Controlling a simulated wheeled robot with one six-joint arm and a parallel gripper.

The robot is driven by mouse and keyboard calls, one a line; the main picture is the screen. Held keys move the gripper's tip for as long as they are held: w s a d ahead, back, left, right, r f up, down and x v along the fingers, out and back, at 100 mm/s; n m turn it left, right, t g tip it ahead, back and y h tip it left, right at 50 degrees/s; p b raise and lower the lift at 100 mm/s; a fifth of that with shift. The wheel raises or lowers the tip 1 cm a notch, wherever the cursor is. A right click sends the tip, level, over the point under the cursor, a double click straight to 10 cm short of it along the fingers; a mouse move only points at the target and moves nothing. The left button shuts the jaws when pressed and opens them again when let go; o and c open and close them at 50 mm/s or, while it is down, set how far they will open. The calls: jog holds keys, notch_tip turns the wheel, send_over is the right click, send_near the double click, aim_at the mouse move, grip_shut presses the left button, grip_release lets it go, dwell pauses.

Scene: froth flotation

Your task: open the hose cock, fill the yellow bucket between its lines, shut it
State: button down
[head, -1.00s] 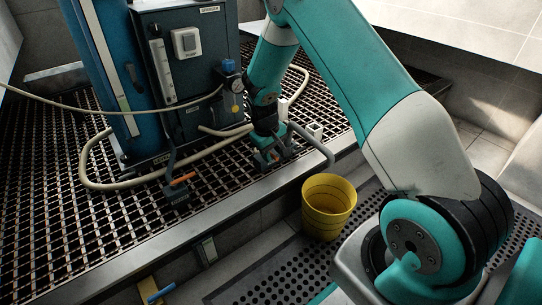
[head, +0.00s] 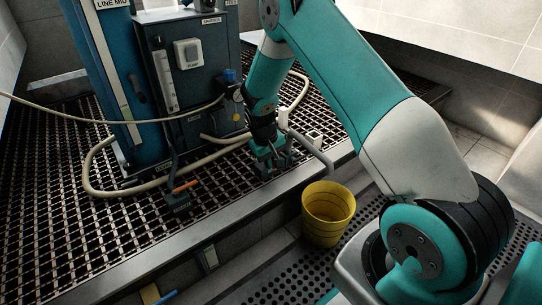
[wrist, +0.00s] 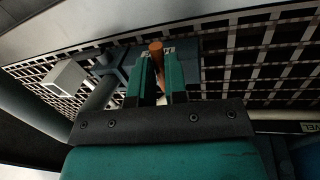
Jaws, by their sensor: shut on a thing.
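My gripper (head: 272,162) is low over the grating's front edge in the head view, at the near end of the grey bent pipe. In the wrist view its two green fingers (wrist: 158,78) are closed around an orange-brown lever (wrist: 156,52), which I take for the hose cock's handle. The cock's grey body (wrist: 118,72) is partly hidden by the fingers. The grey pipe (head: 312,150) bends down towards the yellow bucket (head: 328,228). The bucket stands upright below the ledge, with dark lines around it. No water stream or water level can be made out.
Another orange-handled valve (head: 186,186) sits on the grating (head: 60,215) to the left. A cream hose (head: 95,180) loops around the blue machine (head: 185,75). A metal ledge (head: 150,260) separates the grating from the perforated floor mat (head: 265,270).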

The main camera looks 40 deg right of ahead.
aim_at(259, 167)
jog(key=m+p, duration=0.1)
jog(key=a+m+p, duration=0.1)
jog(key=m+p, duration=0.2)
jog(key=p, duration=0.1)
jog(key=shift+w+a+r+g, duration=0.15)
jog(key=shift+w+r+g, duration=0.1)
jog(key=shift+g, duration=0.15)
jog(key=m, duration=0.1)
jog(key=m+p, duration=0.2)
jog(key=m, duration=0.1)
jog(key=shift+w+a+f+g+y, duration=0.1)
jog(key=shift+w+a+g+y, duration=0.2)
jog(key=shift+w+a, duration=0.1)
jog(key=m+p, duration=0.1)
jog(key=w+m, duration=0.1)
jog(key=m, duration=0.1)
jog(key=shift+a+m+y+p, duration=0.2)
jog(key=shift+m+y+p, duration=0.1)
jog(key=shift+p, duration=0.1)
jog(key=m, duration=0.2)
jog(key=w+m+p, duration=0.1)
jog(key=m, duration=0.1)
jog(key=shift+w+a+f+m+g+y, duration=0.1)
jog(key=shift+f+m+g+y, duration=0.05)
jog(key=shift+m+g+y, duration=0.2)
jog(key=shift+m, duration=0.25)
jog(key=c, duration=1.1)
grip_release()
jog(key=shift+c, duration=0.2)
jog(key=shift+w, duration=0.1)
